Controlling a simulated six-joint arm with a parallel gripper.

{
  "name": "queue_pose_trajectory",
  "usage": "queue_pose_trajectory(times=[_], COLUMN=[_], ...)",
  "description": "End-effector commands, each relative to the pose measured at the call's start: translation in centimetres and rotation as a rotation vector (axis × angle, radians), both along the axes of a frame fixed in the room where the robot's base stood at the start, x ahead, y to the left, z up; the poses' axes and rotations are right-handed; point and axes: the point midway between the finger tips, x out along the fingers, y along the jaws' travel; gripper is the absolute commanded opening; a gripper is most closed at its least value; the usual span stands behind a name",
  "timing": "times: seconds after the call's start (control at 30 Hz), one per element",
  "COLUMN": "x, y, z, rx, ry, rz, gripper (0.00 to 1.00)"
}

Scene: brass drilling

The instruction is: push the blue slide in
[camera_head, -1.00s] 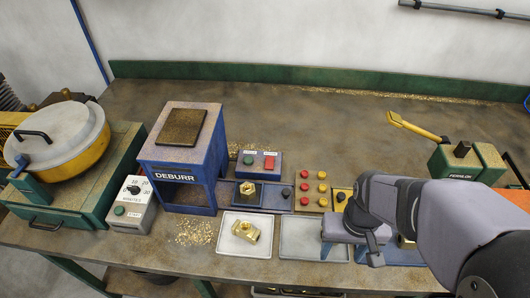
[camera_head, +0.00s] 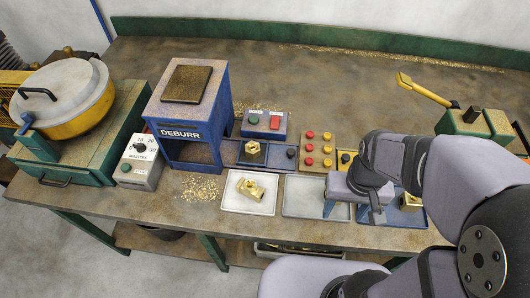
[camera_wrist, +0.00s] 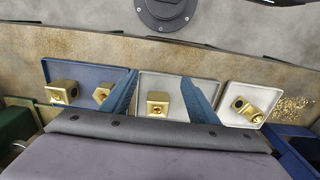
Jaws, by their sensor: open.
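My gripper (camera_head: 345,211) is to the right of and nearer than the slide, above the grey tray (camera_head: 305,205). Its two blue fingers are apart and point down. In the wrist view my gripper (camera_wrist: 160,88) shows a brass block (camera_wrist: 158,104) below, between the fingers, with no contact visible. I cannot make out the slide in the wrist view.
A white tray (camera_head: 232,205) with a brass valve body stands left of the grey tray. A blue tray (camera_wrist: 75,73) holds brass parts. A button board (camera_head: 325,140) stands right of the slide. A red-and-green button box (camera_head: 264,125) stands behind it. Brass chips lie by the machine.

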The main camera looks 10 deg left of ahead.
Motion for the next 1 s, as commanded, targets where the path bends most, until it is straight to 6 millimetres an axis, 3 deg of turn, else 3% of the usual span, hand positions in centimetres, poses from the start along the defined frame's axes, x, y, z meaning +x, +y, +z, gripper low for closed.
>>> queue_pose_trajectory(times=[0.3, 0.37, 0.53, 0.77, 1.0], x=[0.0, 0.0, 1.5, 8.1, 15.9], y=[0.0, 0.0, 0.5, 3.1, 8.4], z=[0.0, 0.0, 0.6, 2.2, 2.8], rx=[0.0, 0.0, 0.0, 0.0, -0.001], ry=[0.0, 0.0, 0.0, 0.001, 0.004], rz=[0.0, 0.0, -0.018, -0.118, -0.263], gripper=[0.55, 0.4, 0.4, 0.4, 0.4])
